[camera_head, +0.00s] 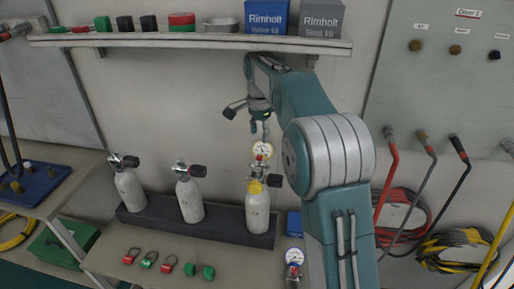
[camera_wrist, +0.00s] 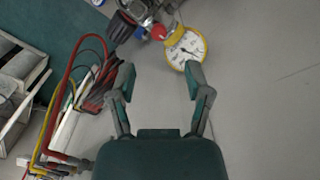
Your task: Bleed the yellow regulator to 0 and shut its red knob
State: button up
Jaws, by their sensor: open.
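The yellow regulator's round white gauge with a yellow rim (camera_head: 262,150) sits on top of the right-hand cylinder (camera_head: 258,212), which stands upright. In the wrist view the gauge (camera_wrist: 187,48) faces the camera; its needle is too small to read surely. The red knob (camera_wrist: 158,31) shows just left of the gauge, and a black ribbed valve knob (camera_wrist: 122,27) is further left. My gripper (camera_head: 250,122) is above the gauge in the head view. In the wrist view my gripper (camera_wrist: 158,78) is open and empty, its fingers apart, with the regulator beyond the fingertips.
Two more cylinders (camera_head: 190,200) (camera_head: 130,188) stand left in a dark rack (camera_head: 160,220). A blue-rimmed gauge (camera_head: 293,256) is at the bench front, near red and green fittings (camera_head: 150,260). A shelf (camera_head: 190,41) with boxes is above. Hoses (camera_head: 400,205) hang at right.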

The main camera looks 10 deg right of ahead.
aim_at(259, 156)
notch_tip(259, 156, down, 8)
jog(key=shift+r, duration=0.25)
grip_shut()
